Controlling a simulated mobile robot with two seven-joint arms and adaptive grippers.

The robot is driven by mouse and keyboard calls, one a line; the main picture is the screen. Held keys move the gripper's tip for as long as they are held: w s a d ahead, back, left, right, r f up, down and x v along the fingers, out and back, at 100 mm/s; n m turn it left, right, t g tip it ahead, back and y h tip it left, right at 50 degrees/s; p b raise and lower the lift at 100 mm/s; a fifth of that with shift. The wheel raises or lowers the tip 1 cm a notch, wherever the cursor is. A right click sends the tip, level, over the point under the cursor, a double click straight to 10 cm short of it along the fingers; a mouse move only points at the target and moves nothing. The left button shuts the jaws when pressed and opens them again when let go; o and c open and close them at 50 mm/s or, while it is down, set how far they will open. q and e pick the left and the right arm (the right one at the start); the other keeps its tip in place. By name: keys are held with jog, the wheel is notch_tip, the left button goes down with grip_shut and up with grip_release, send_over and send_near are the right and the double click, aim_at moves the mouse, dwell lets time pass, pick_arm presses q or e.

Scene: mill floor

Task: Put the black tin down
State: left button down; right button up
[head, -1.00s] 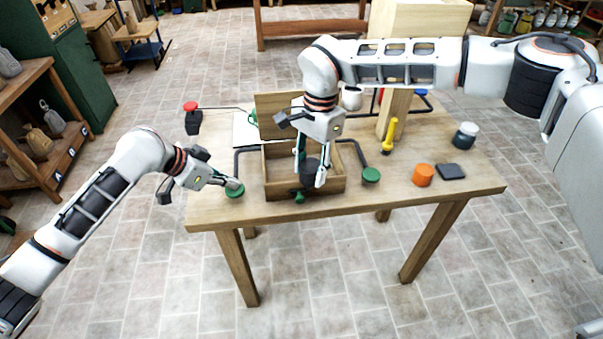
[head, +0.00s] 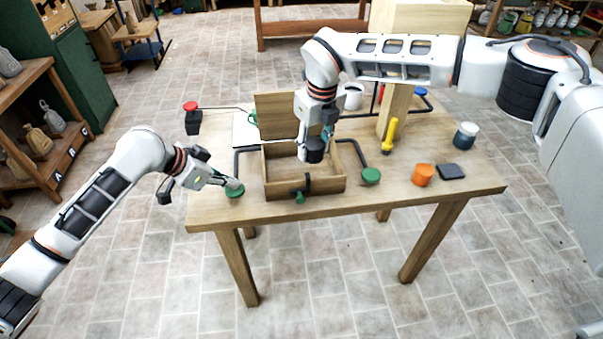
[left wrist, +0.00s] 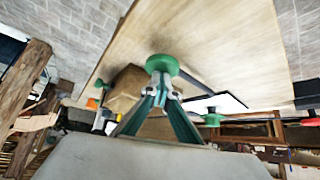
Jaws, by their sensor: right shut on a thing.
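The black tin (head: 315,151) is held in my right gripper (head: 316,143), which is shut on it and points down. The tin hangs over the open wooden box (head: 327,187), near its back part; its exact height above the floor of the box is hard to tell. My left gripper (head: 228,184) is at a green knob (head: 235,192) on the table's left front. In the left wrist view its fingertips (left wrist: 163,92) are close together right at the green knob (left wrist: 162,64); whether they clasp it is unclear.
On the wooden table (head: 410,198), a second green knob (head: 371,175), an orange tin (head: 423,174), a dark flat block (head: 451,171), a white-lidded jar (head: 466,135) and a yellow-handled tool (head: 389,135) stand to the right. The box's raised lid (head: 275,113) stands behind. The right front is clear.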

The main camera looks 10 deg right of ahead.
aim_at(314, 171)
jog(key=m, duration=0.1)
jog(key=w+m, duration=0.1)
jog(key=m, duration=0.1)
jog(key=shift+d, duration=0.2)
jog(key=shift+f+m, duration=0.15)
jog(key=shift+m, duration=0.15)
jog(key=shift+w+f, duration=0.1)
jog(key=shift+f, duration=4.7)
jog(key=shift+f, duration=0.15)
jog(key=o, duration=1.2)
jog(key=shift+c, duration=0.2)
